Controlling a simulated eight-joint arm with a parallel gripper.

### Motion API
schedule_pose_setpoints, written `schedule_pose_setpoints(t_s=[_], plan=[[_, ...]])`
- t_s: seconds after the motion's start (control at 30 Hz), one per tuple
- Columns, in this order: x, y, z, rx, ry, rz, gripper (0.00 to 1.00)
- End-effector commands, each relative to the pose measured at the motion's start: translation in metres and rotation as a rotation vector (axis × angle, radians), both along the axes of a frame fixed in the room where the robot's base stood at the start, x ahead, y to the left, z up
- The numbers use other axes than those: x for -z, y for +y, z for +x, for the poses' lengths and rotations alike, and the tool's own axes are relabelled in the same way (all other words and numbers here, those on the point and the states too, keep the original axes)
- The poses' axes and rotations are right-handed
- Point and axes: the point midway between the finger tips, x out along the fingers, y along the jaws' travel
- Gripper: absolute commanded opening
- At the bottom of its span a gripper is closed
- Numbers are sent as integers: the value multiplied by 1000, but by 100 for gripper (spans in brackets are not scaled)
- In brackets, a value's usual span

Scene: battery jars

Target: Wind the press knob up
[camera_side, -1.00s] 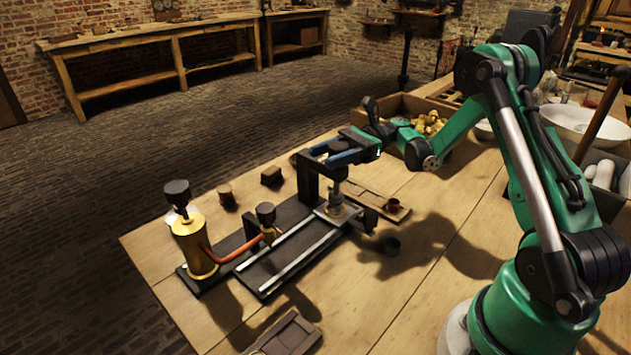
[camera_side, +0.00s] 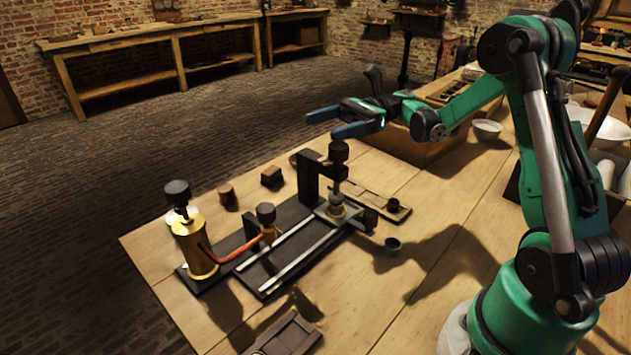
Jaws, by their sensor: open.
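The press (camera_side: 309,178) is a black frame standing at the far end of a dark base plate with two pale rails. Its dark press knob (camera_side: 338,151) sits on top of an upright metal screw (camera_side: 337,180), which reaches down to a small round metal piece (camera_side: 336,206) on the rails. My gripper (camera_side: 322,123) is open and empty, above the knob and apart from it. Its two blue fingers are spread and point left. Nothing hides the knob.
A brass cylinder with a black knob (camera_side: 194,243) stands at the base's near left end, with a copper pipe running from it. A wooden crate (camera_side: 420,148) is behind the press. The table's right middle is clear.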

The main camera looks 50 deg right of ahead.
Motion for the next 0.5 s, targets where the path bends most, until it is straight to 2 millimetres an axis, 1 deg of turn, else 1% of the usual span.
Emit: schedule_pose_setpoints(t_s=[0.03, 0.2, 0.4, 0.5], plan=[[-14, 0, 0, 0, 0, 0, 78], [-57, 0, 0, 0, 0, 0, 78], [-102, 0, 0, 0, 0, 0, 78], [-120, 0, -1, 0, 0, 0, 78]])
